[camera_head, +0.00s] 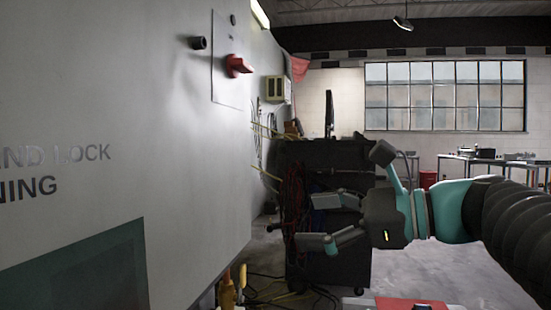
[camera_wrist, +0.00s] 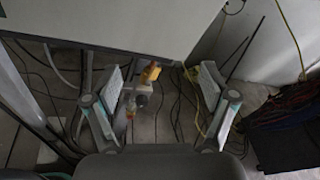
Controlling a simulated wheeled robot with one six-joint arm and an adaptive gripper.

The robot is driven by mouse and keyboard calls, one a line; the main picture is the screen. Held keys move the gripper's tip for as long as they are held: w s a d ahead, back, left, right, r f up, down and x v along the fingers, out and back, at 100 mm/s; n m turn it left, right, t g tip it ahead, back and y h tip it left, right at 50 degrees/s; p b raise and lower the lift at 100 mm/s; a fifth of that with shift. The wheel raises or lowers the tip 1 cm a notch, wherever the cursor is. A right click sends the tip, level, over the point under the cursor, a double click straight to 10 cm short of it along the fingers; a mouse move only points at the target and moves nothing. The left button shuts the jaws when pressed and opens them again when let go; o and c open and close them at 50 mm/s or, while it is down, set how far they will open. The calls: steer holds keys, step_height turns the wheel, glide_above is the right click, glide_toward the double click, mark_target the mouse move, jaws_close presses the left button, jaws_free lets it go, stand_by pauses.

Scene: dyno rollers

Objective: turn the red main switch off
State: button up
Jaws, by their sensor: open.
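The red main switch (camera_head: 237,66) is a red rotary handle on a grey plate (camera_head: 226,88) high on the large grey cabinet wall at the left in the head view. My gripper (camera_head: 318,222) is open and empty, to the right of and below the switch, well apart from it. Its fingers point left toward the cabinet. In the wrist view my gripper (camera_wrist: 158,110) shows both fingers spread with nothing between them in grasp. The switch does not show in the wrist view.
The cabinet wall (camera_head: 120,90) fills the left side. A black knob (camera_head: 198,43) sits left of the switch. A dark cart (camera_head: 325,165) with cables stands behind my gripper. Cables (camera_wrist: 170,115) and a yellow-topped object (camera_wrist: 150,72) lie below. The space before the switch is clear.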

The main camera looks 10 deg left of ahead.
step_height(320, 180, up, 10)
steer(key=w+m+g+y, duration=0.1)
steer(key=w+m+y, duration=0.1)
steer(key=y, duration=0.2)
steer(key=g+y, duration=0.2)
steer(key=y, duration=0.1)
glide_toward(249, 69)
steer(key=p+x, duration=0.2)
steer(key=x, duration=0.7)
steer(key=c, duration=1.1)
steer(key=shift+a, duration=0.1)
steer(key=shift+c, duration=0.3)
